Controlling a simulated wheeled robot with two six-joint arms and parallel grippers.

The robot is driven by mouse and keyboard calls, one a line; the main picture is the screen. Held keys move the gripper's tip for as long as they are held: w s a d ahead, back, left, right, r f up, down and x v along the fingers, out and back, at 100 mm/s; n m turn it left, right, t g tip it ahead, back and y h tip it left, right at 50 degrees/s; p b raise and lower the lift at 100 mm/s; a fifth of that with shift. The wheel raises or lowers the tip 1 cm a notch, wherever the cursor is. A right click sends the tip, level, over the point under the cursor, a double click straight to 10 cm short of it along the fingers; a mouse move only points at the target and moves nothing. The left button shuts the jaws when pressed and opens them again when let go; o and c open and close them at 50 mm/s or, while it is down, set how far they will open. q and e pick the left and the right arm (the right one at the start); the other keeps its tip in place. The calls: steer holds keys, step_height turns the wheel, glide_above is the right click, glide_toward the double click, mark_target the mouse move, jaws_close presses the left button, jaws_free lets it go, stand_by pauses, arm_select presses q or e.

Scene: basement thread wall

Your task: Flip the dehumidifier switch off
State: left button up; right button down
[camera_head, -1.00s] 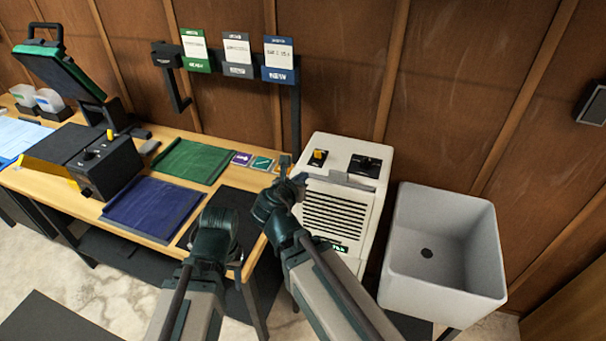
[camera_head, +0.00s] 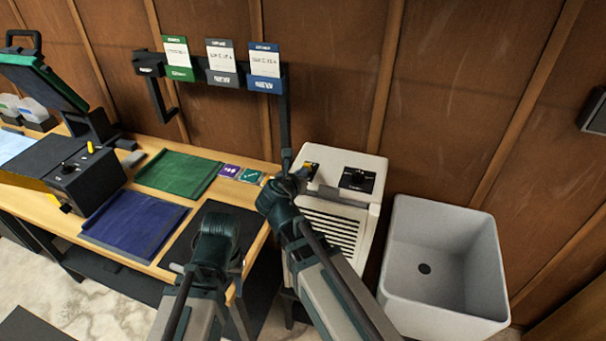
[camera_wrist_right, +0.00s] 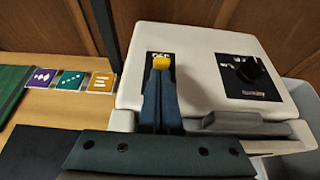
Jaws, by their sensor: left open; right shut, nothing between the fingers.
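The white dehumidifier (camera_head: 325,205) stands right of the bench, with a slotted front. Its yellow switch (camera_wrist_right: 161,61) sits on a black plate on top and is partly hidden by my right gripper. A black dial (camera_head: 357,178) is to the right of it. My right gripper (camera_wrist_right: 160,78) is shut and empty, its fingertips right at the near side of the yellow switch; I cannot tell if they touch. In the head view, my right gripper (camera_head: 299,174) is at the machine's top left corner. My left gripper (camera_head: 214,228) is open, over the dark mat, its fingers mostly hidden.
A grey sink (camera_head: 440,262) stands right of the dehumidifier. The bench carries a blue cloth (camera_head: 135,222), a green cloth (camera_head: 178,173), small coloured cards (camera_head: 240,174) and a black box (camera_head: 85,180). A black post (camera_head: 284,115) rises behind my right gripper.

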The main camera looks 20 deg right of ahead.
steer(key=shift+w+d+r+p, duration=0.1)
steer(key=shift+r+p, duration=0.2)
steer(key=shift+p, duration=0.35)
steer(key=shift+w+r+g+y+p, duration=0.1)
steer(key=shift+g+y+p, duration=0.2)
steer(key=shift+g+p, duration=0.35)
steer(key=g+p, duration=0.1)
steer(key=p, duration=0.2)
steer(key=w+r+g+y+p, duration=0.1)
steer(key=p, duration=0.2)
steer(key=shift+w+d+r+y, duration=0.15)
steer(key=shift+d+r+y, duration=0.15)
steer(key=shift+d, duration=0.1)
steer(key=shift+w+d+f, duration=0.15)
steer(key=shift+w+d, duration=0.05)
steer(key=shift+f, duration=0.1)
steer(key=shift+r+p, duration=0.85)
steer(key=shift+r, duration=0.05)
